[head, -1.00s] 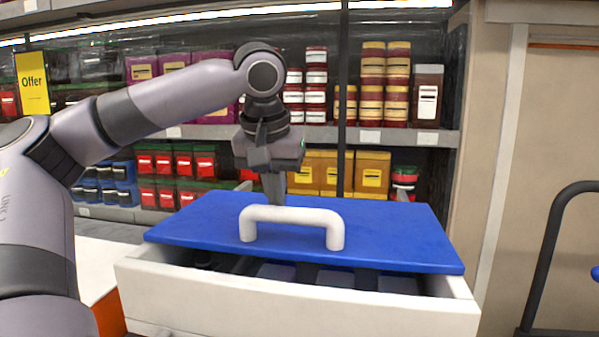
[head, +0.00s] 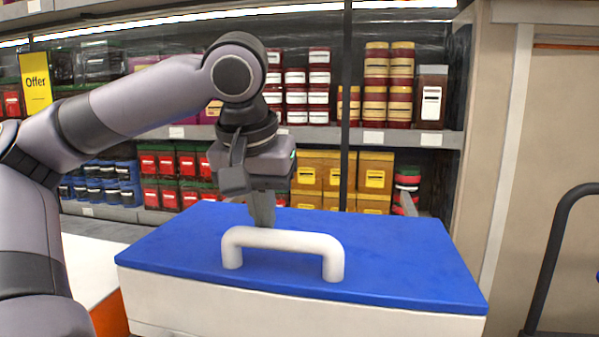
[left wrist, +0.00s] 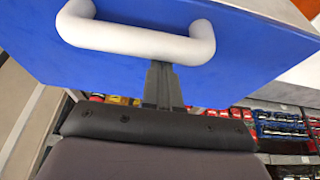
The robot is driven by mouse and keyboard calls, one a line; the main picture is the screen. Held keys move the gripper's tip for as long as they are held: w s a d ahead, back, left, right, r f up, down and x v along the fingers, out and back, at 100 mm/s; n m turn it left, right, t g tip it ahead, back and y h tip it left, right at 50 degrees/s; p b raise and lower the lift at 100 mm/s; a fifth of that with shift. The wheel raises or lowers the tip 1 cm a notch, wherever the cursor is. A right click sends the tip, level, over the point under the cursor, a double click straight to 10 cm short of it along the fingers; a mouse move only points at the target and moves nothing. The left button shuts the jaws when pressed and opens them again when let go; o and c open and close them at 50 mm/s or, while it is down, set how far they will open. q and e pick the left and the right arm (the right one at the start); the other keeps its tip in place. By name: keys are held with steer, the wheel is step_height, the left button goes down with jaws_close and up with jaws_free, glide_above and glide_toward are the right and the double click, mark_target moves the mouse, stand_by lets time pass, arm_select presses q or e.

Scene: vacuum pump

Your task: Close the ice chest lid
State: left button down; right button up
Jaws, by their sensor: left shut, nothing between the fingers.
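The ice chest is a white box (head: 300,316) with a blue lid (head: 400,262) in the head view. The lid lies flat over the box, and no opening shows along the front edge. A white handle (head: 284,238) stands on the lid near its front. My left gripper (head: 263,222) points down just behind the handle, its fingers shut and empty, at or very near the lid's top. In the left wrist view the shut fingers (left wrist: 161,85) are beside the white handle (left wrist: 135,38), against or close to the blue lid (left wrist: 240,75). My right gripper is not in view.
Shelves with stacked red, yellow and blue goods (head: 340,180) stand behind the chest. A dark cart rail (head: 548,255) is at the right. A white surface (head: 90,262) and an orange part (head: 108,314) are at the left.

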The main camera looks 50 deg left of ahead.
arm_select(q)
steer(key=shift+s+d+f, duration=0.1)
steer(key=shift+p, duration=0.4)
steer(key=w+a+p, duration=0.1)
steer(key=w+a+r+p, duration=0.1)
steer(key=w+a, duration=0.1)
steer(key=shift+r+p, duration=0.3)
steer(key=shift+p, duration=0.1)
steer(key=v, duration=0.9)
steer(key=shift+d+r+b, duration=0.2)
steer(key=shift+d+b, duration=0.05)
steer(key=shift+b, duration=0.2)
